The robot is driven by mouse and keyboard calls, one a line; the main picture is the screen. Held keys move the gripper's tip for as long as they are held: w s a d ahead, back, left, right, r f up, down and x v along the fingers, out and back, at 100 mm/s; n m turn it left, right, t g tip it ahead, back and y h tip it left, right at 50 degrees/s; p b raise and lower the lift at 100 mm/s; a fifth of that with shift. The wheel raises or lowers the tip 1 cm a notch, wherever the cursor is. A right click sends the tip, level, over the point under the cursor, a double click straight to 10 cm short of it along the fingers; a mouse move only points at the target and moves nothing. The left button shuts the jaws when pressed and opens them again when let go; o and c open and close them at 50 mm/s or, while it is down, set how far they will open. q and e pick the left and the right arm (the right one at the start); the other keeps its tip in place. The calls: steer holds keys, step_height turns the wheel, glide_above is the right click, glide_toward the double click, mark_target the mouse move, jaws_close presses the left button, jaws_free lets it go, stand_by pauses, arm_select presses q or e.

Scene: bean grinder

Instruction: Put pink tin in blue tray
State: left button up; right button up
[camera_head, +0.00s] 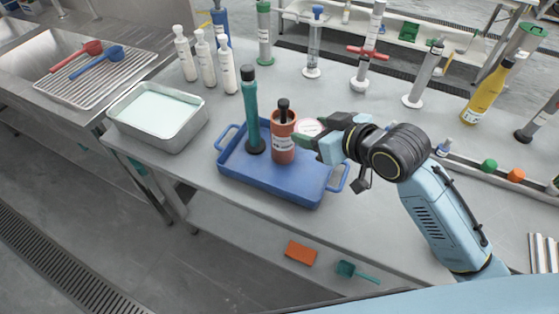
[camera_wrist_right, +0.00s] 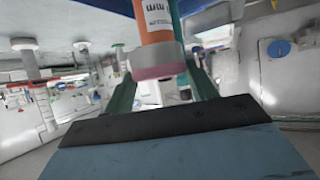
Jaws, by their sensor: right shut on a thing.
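The pink tin (camera_head: 309,127) is small and round with a pale top, held at my right gripper's fingertips. The fingers hide part of it. My right gripper (camera_head: 309,134) has green fingers and is shut on the tin, at the right of the red canister and close to the tray's back right side. In the right wrist view the tin (camera_wrist_right: 158,67) shows as a pink shape between the fingers, in front of the orange-red canister. The blue tray (camera_head: 284,190) lies on the table below and left of the gripper. My left gripper is not in view.
A dark green bottle (camera_head: 250,115) and the red canister (camera_head: 284,147) stand upright in the tray. A metal pan (camera_head: 158,115) is at the left. White bottles (camera_head: 204,57) and several tall stands are behind. The tray's front right floor looks clear.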

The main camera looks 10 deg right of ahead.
steer(key=f+n, duration=0.1)
steer(key=f+g+y, duration=0.1)
steer(key=d+f+n+y+b, duration=0.1)
steer(key=f, duration=0.1)
steer(key=shift+w+n+g, duration=0.3)
steer(key=shift+d+f, duration=0.15)
steer(key=shift+f, duration=0.05)
steer(key=b, duration=0.1)
glide_above(313, 178)
steer(key=shift+y, duration=0.3)
step_height(313, 178, down, 5)
steer(key=shift+f, duration=0.2)
step_height(313, 178, down, 2)
steer(key=shift+b, duration=0.45)
step_height(313, 178, down, 2)
steer(key=shift+f+b, duration=0.25)
steer(key=shift+b, duration=0.05)
steer(key=shift+f, duration=0.15)
steer(key=o, duration=0.6)
steer(key=shift+f, duration=0.15)
steer(key=shift+c, duration=0.2)
steer(key=o, duration=0.4)
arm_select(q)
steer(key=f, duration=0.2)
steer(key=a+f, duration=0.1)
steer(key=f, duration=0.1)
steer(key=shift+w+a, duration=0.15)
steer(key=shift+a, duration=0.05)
arm_select(e)
steer(key=shift+o, duration=0.2)
